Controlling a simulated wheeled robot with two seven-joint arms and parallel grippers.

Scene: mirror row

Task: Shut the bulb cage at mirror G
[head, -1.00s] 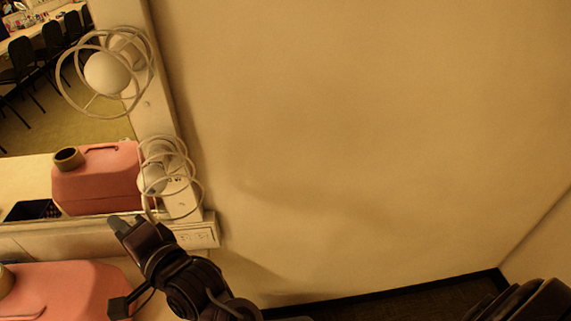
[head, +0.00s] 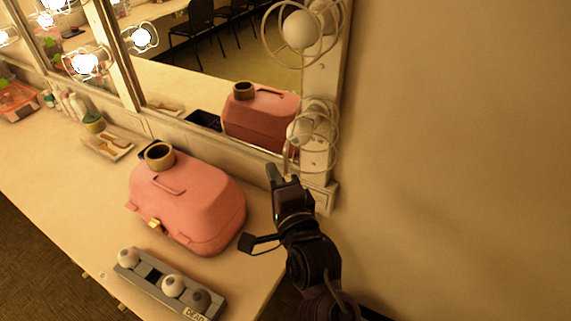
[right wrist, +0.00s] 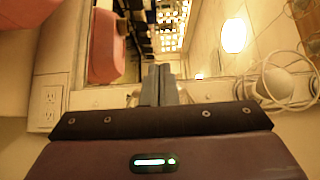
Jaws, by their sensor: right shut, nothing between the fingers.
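The mirror's right post carries two bulbs in wire cages. The upper wire cage (head: 270,42) surrounds a round unlit bulb (head: 299,30). The lower wire cage (head: 334,150) is around another unlit bulb, just above the counter end. Which cage is open I cannot tell, and no letter G is readable. My right gripper (head: 275,178) is shut and empty, below and left of the lower cage; contact is unclear. In the right wrist view its fingertips (right wrist: 160,85) are together, with a bulb cage (right wrist: 288,85) to the right, apart from them. My left gripper is out of view.
A pink case (head: 190,205) stands on the counter left of my right gripper, mirrored behind. A tray marked DEAD (head: 150,273) holds several bulbs at the front. A wall outlet (right wrist: 46,107) shows in the right wrist view. Bare wall (head: 460,150) fills the right.

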